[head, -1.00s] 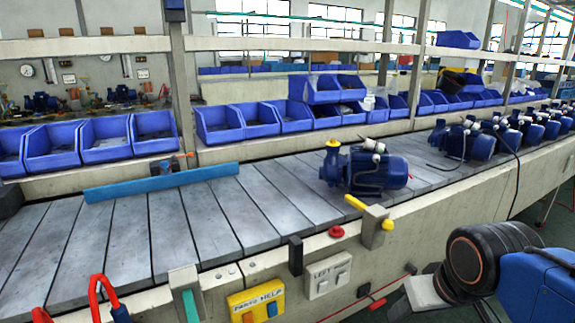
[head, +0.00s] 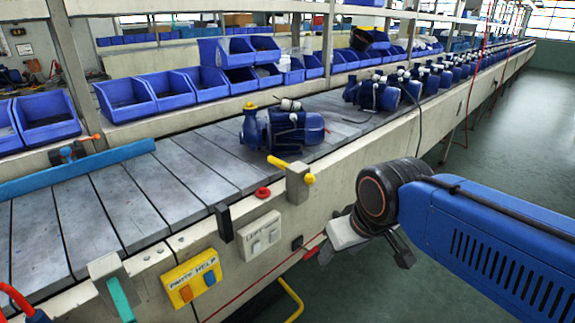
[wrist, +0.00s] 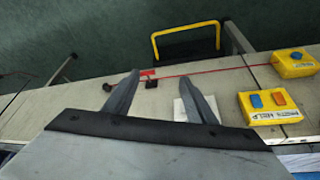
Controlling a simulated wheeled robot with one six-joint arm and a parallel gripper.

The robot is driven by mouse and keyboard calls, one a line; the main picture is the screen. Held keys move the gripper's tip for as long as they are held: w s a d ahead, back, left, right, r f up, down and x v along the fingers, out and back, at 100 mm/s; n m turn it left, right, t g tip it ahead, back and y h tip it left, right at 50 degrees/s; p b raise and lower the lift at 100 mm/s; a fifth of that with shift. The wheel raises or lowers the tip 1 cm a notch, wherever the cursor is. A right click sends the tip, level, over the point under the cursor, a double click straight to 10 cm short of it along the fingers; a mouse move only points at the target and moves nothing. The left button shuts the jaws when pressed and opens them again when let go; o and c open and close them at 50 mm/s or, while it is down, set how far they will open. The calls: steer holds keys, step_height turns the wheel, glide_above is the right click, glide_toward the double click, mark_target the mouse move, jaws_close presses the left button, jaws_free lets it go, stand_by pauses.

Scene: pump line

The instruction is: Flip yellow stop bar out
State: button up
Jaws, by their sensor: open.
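The yellow stop bar (head: 279,163) is in the head view, on a grey block (head: 298,183) at the near edge of the conveyor. The bar is not visible in the wrist view.
A red button (head: 262,192), a white switch box (head: 259,236) and a yellow help box (head: 193,279) line the conveyor's side. A red cord (wrist: 205,73) runs along it near a yellow frame (wrist: 186,42). Open floor (head: 500,160) lies to the right.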

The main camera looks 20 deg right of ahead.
steer(key=shift+w+r, duration=0.1)
steer(key=c, duration=0.5)
steer(key=shift+w+r, duration=0.25)
steer(key=c, duration=0.5)
steer(key=w+r, duration=0.3)
steer(key=w, duration=0.1)
steer(key=w+a+r+n, duration=0.1)
steer(key=w+r, duration=0.3)
steer(key=w, duration=0.1)
steer(key=w+r+n, duration=0.1)
steer(key=w+r, duration=0.3)
steer(key=w, duration=0.1)
steer(key=shift+w+a+r+g+y, duration=0.15)
steer(key=shift+a+r+g+y, duration=0.05)
steer(key=shift+g+y, duration=0.1)
jaws_close()
steer(key=w+r+n, duration=0.1)
steer(key=w+r, duration=0.2)
steer(key=w, duration=0.5)
steer(key=w+a+r+n, duration=0.1)
steer(key=w+r, duration=0.3)
steer(key=w, duration=0.5)
steer(key=shift+w+a+g+y, duration=0.3)
steer(key=shift+y, duration=0.1)
